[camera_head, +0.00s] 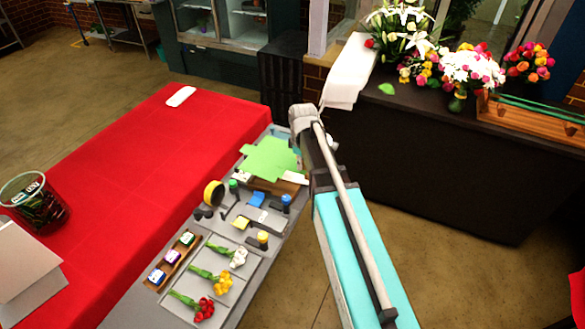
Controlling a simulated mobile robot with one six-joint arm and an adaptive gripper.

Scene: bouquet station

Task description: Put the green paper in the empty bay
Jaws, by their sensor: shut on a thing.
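The green paper (270,158) is a light green sheet with an uneven outline at the far end of the grey work station. My gripper (299,152) is at the paper's right edge, mostly hidden behind my own arm, and is shut on the paper. The paper appears to be over a brown wooden piece (277,185) and beside a teal surface (287,134). Its exact height cannot be told. I cannot make out an empty bay; the paper and my arm cover part of that end.
Red, yellow and white flowers (218,280) lie in grey bays at the near end. A yellow tape roll (213,193) and small coloured items stand mid-station. A red-covered table (140,180) adjoins on the left, mostly clear. A dark counter (450,170) with bouquets is at right.

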